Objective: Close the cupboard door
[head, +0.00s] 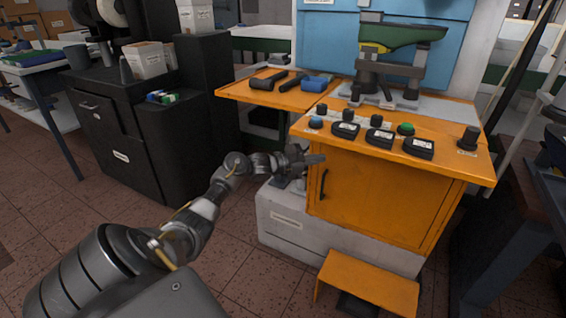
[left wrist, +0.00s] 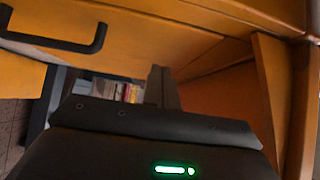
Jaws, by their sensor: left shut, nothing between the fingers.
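The orange cupboard (head: 385,190) is under the machine's control top. Its door has a black upright handle (head: 323,184) near the left edge. In the left wrist view, the orange door panel (left wrist: 130,65) with its black handle (left wrist: 55,32) fills the upper left. An orange edge and a darker recess show right of it; I cannot tell exactly how far the door stands open. My left gripper (head: 315,160) is at the cupboard's upper left corner, above the handle. Its shut, empty fingers (left wrist: 161,88) also show in the wrist view; contact is unclear. My right gripper is out of view.
The orange control top (head: 460,165) overhangs the cupboard, with knobs and dark pads on it. An orange step (head: 370,282) stands on the floor in front. A black cabinet (head: 130,130) stands at the left.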

